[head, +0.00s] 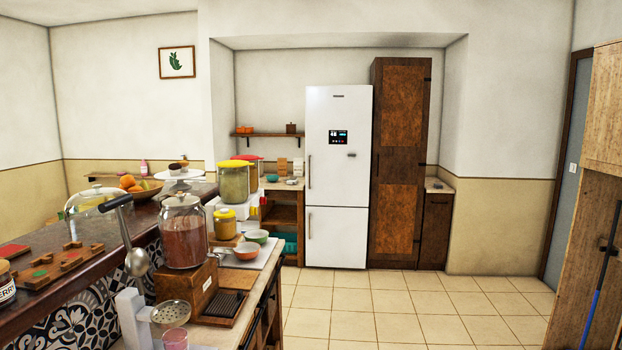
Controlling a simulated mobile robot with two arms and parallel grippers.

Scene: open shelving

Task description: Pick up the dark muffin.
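A white cake stand (180,175) stands far off on the raised dark counter at the left. A small dark brown item (174,167), which looks like a muffin, sits on it. Another small dark item shows just beside it, too small to make out clearly. Neither of my grippers is in view, so nothing shows near the cake stand.
The raised counter (125,228) carries a glass dome (97,198), a fruit bowl (142,189) and a wooden board (62,266). Jars, including a red-brown one (184,238), crowd the lower worktop. The tiled floor (400,310) before the white fridge (338,180) is clear.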

